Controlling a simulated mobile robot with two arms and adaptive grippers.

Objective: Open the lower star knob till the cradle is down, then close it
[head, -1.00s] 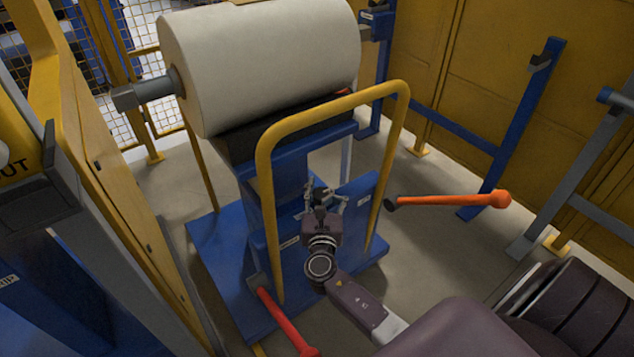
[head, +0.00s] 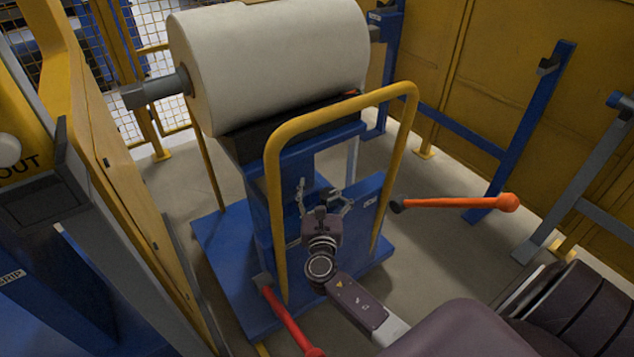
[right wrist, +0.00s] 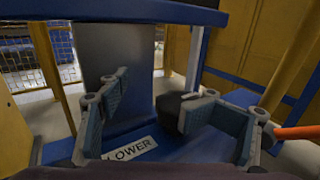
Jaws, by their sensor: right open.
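A large white roll (head: 270,65) lies on the black cradle (head: 285,125) of a blue lift stand (head: 262,220). My right gripper (head: 324,193) is inside the yellow handle frame, in front of the stand's blue panel. In the right wrist view its fingers (right wrist: 155,105) are spread open. A dark knob-like part (right wrist: 172,104) shows between them, close to the right finger; I cannot tell whether they touch. A "LOWER" label (right wrist: 130,148) is on the blue panel below. In the head view my gripper hides the knob. My left gripper is not in view.
The yellow handle frame (head: 274,190) surrounds my right gripper on both sides. An orange-ended lever (head: 460,202) sticks out right and a red lever (head: 290,322) front left.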

